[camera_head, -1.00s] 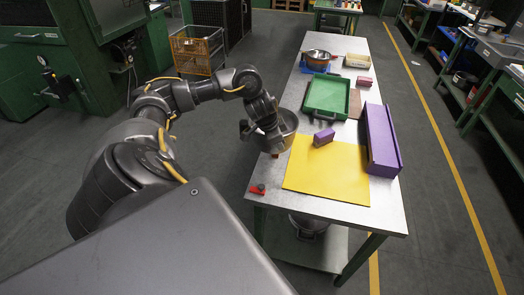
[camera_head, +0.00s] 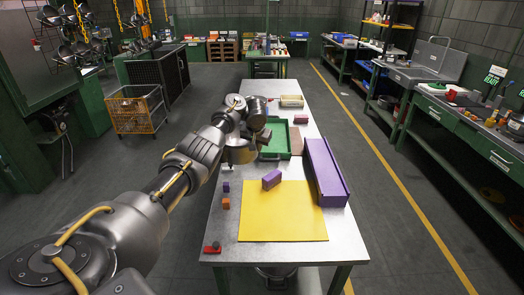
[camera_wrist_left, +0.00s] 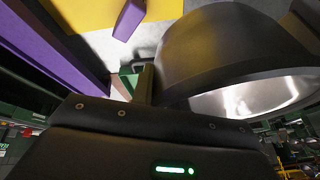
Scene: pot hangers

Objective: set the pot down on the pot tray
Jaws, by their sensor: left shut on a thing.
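A metal pot (camera_head: 240,153) is held by my left gripper (camera_head: 262,136), above the left side of the table and just left of the green pot tray (camera_head: 283,154). In the left wrist view the pot (camera_wrist_left: 225,50) fills the upper right, with part of its shiny inside showing. The gripper's dark body spans the bottom of that view, and its grip on the pot is partly hidden. The green tray lies flat on the table, its left part covered by the arm and pot. My right gripper is not in view.
On the long metal table (camera_head: 225,240) are a yellow mat (camera_head: 283,222), a small purple block (camera_head: 272,179), a long purple box (camera_head: 325,172), a brown board (camera_head: 296,141) and a red item (camera_head: 212,247) at the front left corner. Small purple and orange blocks lie near the left edge.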

